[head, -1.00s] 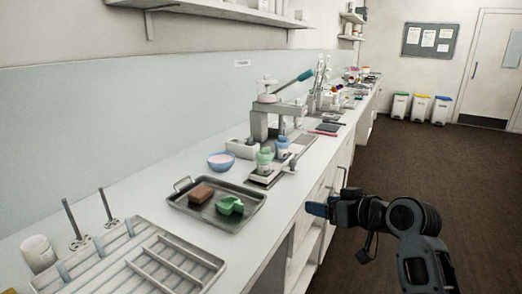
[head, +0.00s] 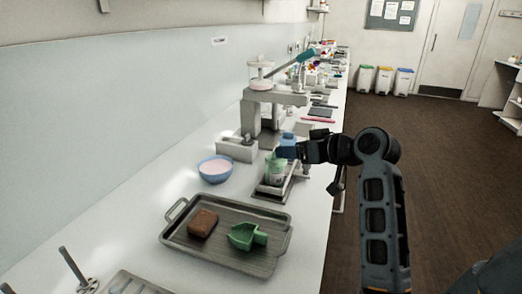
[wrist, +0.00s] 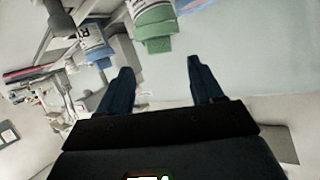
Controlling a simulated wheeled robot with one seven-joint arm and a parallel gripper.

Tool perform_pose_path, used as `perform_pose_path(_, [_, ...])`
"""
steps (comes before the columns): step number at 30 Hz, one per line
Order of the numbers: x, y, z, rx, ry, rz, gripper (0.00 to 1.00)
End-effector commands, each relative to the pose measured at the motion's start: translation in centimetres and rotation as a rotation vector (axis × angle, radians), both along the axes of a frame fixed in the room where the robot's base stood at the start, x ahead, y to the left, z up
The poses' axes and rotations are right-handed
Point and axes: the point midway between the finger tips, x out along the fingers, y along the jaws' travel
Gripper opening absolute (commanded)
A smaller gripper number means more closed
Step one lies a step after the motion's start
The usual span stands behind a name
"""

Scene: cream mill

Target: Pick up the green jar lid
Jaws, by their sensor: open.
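A jar with a green lid stands on a small tray beside the press. The green lid (wrist: 154,24) shows upside down at the top of the wrist view, beyond the gap between my fingers. In the head view the green jar (head: 275,170) shows, its top partly covered by my gripper (head: 287,150). My gripper (wrist: 160,68) is open and empty; its two dark blue fingers point toward the lid and are apart from it. A blue-lidded jar (wrist: 97,48) stands next to the green one; in the head view my arm mostly hides it.
A grey metal tray (head: 180,243) with a brown block (head: 202,223) and a green scoop (head: 246,237) lies on the near counter. A blue bowl (head: 215,170) stands left of the jars. The press (head: 262,105) rises behind them. The floor to the right is clear.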

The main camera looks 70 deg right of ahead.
Motion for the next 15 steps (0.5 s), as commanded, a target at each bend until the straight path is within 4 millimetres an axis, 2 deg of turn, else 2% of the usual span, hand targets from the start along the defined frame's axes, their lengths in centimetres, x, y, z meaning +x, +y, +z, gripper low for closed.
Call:
perform_pose_path(5, [1.0,-0.4,-0.4,0.001,-0.001,0.001,0.66])
perform_pose_path(15, [4.3,-1.6,-2.1,0.002,0.000,0.001,0.66])
